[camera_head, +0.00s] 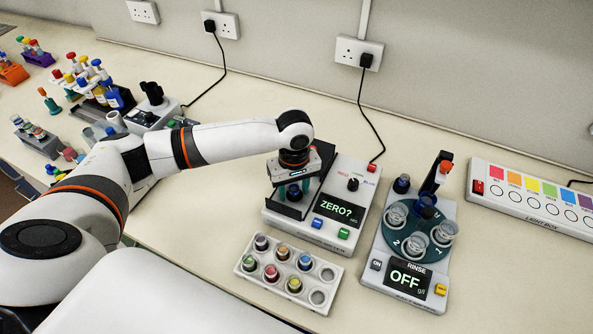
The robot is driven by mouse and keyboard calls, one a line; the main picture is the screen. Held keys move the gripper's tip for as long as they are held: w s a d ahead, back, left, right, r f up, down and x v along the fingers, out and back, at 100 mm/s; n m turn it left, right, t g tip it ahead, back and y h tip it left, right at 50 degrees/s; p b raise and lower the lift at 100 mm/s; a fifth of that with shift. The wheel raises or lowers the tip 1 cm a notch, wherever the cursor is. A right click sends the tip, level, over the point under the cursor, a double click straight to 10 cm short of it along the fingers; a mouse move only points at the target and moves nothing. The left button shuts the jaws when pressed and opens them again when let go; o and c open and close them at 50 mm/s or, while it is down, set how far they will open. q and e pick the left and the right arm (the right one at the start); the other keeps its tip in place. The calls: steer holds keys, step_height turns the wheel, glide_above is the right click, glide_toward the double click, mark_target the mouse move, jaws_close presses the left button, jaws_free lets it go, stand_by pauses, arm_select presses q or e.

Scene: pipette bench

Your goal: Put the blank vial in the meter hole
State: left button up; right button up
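The meter (325,208) is a pale box with a dark screen reading "ZERO?" and a dark sample area at its left. My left gripper (295,190) points down over that sample area. A small vial with a dark blue cap (294,193) shows between its teal fingers, low at the meter. I cannot tell whether the fingers touch it or how deep it sits, as the gripper hides the hole. A white rack (322,272) in front of the meter holds several capped vials and has empty holes on its right side. My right gripper is not in view.
A rinse unit (405,240) with clear cups and an "OFF" screen stands right of the meter. A light box (535,197) lies at the far right. Bottle racks (100,95) and a microscope-like device (152,108) stand at the left. Bare bench lies behind the meter.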

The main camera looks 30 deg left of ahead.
arm_select(q)
step_height(320, 180, up, 13)
steer(key=b, duration=0.1)
steer(key=shift+f+b, duration=0.2)
steer(key=shift+b, duration=0.2)
steer(key=shift+w, duration=0.15)
